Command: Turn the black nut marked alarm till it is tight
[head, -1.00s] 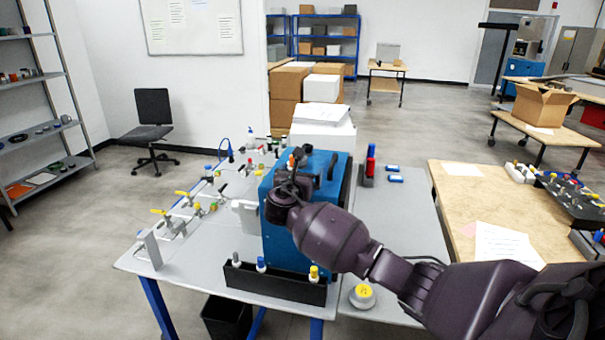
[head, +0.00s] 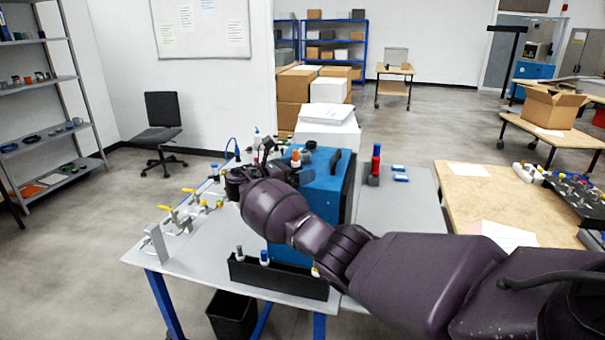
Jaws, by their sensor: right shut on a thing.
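My right gripper (head: 238,180) is at the left side of the blue analyser box (head: 322,185), above the grey table. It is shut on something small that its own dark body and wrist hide. The black nut marked alarm cannot be made out, and no marking can be read. My right arm reaches in from the lower right and covers much of the front of the box. My left gripper is not in view.
A black tray (head: 280,276) with several capped bottles stands at the front edge of the grey table (head: 200,250). Valves with yellow handles (head: 170,210) line the left side. A red bottle (head: 376,160) stands behind right. A wooden table (head: 500,200) is at the right.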

